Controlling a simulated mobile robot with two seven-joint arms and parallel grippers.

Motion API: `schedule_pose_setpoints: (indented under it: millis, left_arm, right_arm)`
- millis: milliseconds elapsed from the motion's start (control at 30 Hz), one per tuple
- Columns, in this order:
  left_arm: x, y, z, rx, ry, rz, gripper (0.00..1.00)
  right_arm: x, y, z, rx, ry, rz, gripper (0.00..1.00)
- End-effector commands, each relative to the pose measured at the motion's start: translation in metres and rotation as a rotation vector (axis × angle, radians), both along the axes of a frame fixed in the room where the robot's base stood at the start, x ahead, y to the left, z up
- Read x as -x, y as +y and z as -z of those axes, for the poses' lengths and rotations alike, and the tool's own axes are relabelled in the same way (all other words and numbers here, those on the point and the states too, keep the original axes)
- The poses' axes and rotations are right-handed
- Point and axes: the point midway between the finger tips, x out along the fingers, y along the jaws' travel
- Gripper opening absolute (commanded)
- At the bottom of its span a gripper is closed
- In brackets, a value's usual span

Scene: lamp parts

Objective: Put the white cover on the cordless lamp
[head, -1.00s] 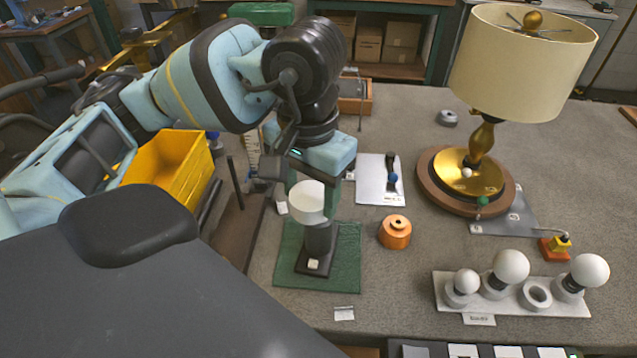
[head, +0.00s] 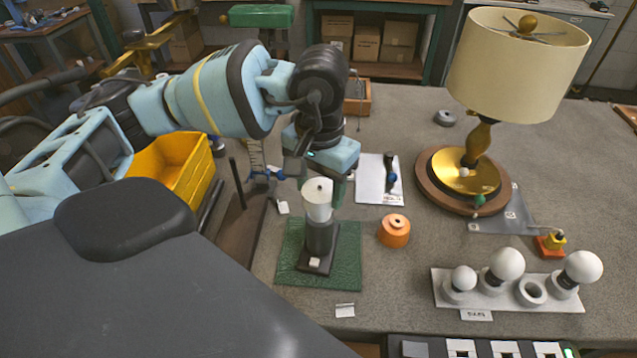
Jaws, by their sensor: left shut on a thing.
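The cordless lamp (head: 320,237) stands upright on a green mat (head: 347,262), with a dark grey body and a dark base bearing a small white square. The white cover (head: 318,192) is at the lamp's top, directly above the body; whether it is fully seated I cannot tell. My left gripper (head: 322,184) comes down from above and behind, shut on the white cover. One finger shows at the cover's right; the other is mostly hidden. My right gripper is not in view.
An orange round part (head: 394,231) stands just right of the mat. A bulb rack (head: 510,297) is at front right, a large brass lamp (head: 480,150) behind it. A yellow bin (head: 180,168) is at left. A white board (head: 378,180) lies behind the orange part.

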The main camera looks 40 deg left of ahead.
Motion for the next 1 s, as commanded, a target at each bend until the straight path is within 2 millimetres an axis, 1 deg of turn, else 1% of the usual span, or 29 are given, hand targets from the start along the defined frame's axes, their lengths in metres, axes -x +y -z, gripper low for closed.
schedule_pose_setpoints:
  millis: [133,300,333,467,767,867,967,1000]
  left_arm:
    - [0.000,0.000,0.001,0.000,0.001,0.000,0.34]
    - [0.000,0.000,0.006,0.000,0.004,0.001,0.34]
    - [0.000,0.000,0.005,0.000,0.002,0.001,0.59]
    - [0.000,0.000,0.004,0.000,0.001,0.000,0.76]
    - [0.000,0.000,0.003,0.000,0.001,0.000,0.77]
    - [0.000,0.000,-0.004,0.000,-0.003,0.000,0.77]
    - [-0.001,0.000,-0.015,0.001,-0.003,0.000,0.77]
    - [-0.001,0.000,-0.021,0.001,-0.003,0.000,0.77]
  right_arm:
    - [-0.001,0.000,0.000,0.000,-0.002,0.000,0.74]
    - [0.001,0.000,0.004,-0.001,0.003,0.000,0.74]
    - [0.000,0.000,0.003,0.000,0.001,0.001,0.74]
    - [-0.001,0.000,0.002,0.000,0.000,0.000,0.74]
    - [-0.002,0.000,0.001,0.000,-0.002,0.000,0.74]
    - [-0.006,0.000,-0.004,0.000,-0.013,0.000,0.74]
    - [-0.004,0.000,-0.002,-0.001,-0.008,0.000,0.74]
    - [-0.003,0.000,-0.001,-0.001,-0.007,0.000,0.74]
